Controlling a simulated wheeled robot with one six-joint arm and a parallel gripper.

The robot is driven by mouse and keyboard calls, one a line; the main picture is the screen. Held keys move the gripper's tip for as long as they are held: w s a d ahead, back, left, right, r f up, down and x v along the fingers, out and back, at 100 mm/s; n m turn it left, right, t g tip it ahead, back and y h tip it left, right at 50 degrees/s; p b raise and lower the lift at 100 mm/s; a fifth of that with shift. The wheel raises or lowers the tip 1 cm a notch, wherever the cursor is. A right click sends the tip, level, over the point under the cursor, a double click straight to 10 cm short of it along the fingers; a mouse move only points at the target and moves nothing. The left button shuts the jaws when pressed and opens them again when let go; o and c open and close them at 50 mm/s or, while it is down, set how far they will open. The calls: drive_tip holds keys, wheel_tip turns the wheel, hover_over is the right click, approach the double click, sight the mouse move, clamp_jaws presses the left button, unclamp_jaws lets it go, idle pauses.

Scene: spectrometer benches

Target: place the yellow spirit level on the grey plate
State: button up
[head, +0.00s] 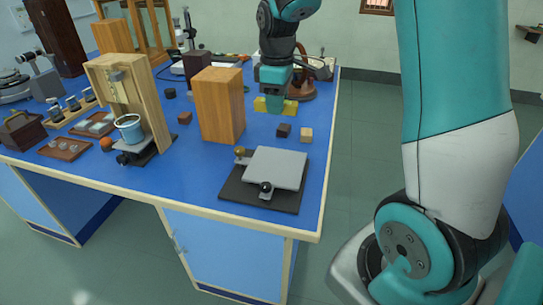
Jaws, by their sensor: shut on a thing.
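The yellow spirit level (289,108) is a short bar at the back right of the blue bench top, to the right of a tall wooden block. My gripper (274,104) reaches down over its middle and is shut on it; the jaws hide that middle part. I cannot tell whether the level touches the bench. The grey plate (275,167) sits on a dark base with small knobs at the bench's front right corner. Its top is bare, and it lies nearer the camera than the level.
The tall wooden block (217,105) stands left of my gripper. A dark cube (284,130) and a light wooden cube (306,135) lie between level and plate. A wooden stand (130,105) with a blue-banded cup is farther left. The bench's right edge is close.

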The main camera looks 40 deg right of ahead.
sight(276, 165)
wheel_tip(276, 165, down, 16)
drive_tip(key=shift+f, duration=0.15)
idle(0.3)
drive_tip(key=shift+f, duration=0.2)
drive_tip(key=o, duration=0.9)
drive_tip(key=shift+o, duration=0.2)
drive_tip(key=shift+r, duration=0.15)
